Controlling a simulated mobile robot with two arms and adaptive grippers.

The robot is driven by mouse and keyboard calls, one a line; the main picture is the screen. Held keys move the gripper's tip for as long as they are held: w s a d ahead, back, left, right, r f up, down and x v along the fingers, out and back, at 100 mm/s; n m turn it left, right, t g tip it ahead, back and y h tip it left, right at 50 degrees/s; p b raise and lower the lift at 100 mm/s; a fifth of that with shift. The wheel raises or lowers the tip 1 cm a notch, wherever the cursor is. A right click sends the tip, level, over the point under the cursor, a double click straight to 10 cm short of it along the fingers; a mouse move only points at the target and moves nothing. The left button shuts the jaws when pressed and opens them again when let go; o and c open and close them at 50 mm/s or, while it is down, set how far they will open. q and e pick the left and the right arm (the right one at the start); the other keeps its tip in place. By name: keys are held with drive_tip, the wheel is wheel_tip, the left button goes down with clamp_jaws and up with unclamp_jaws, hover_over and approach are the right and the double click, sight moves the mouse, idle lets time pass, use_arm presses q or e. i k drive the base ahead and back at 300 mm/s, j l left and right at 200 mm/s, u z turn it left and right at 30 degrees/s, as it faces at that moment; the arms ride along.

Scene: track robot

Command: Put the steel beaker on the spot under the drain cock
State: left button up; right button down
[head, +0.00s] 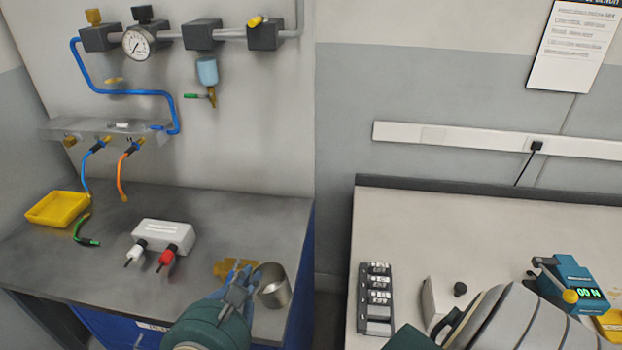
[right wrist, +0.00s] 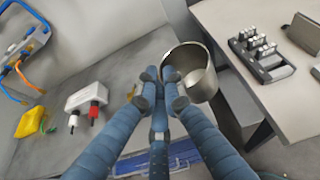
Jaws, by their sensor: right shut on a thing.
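The steel beaker (head: 274,287) is an open metal cup at the front right of the left bench. My right gripper (head: 240,281) is at its left side, shut on the beaker's wall. In the right wrist view, the blue fingers (right wrist: 162,80) meet at the left part of the beaker (right wrist: 203,82). The beaker looks roughly upright; I cannot tell whether its base touches the bench. The drain cock (head: 211,97), brass with a green lever, hangs under a light blue bowl on the wall pipe. I cannot make out a marked spot on the bench below it. My left gripper is not in view.
A white box (head: 163,234) with white and red plugs stands on the bench (head: 240,215). A yellow tray (head: 56,209) and a green hose piece (head: 86,238) lie left. Small brass-coloured parts (head: 221,269) lie beside the gripper. A gap separates the right table (head: 430,225).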

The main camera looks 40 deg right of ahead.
sight(232, 202)
drive_tip(key=i+j+z, duration=0.2)
drive_tip(key=z, duration=0.2)
drive_tip(key=i+j+z, duration=0.3)
drive_tip(key=z, duration=0.15)
drive_tip(key=i+j+z, duration=0.2)
drive_tip(key=j+z, duration=0.2)
drive_tip(key=i+j, duration=0.15)
drive_tip(key=j, duration=0.2)
drive_tip(key=i+j, duration=0.1)
drive_tip(key=j, duration=0.25)
drive_tip(key=l+z, duration=0.05)
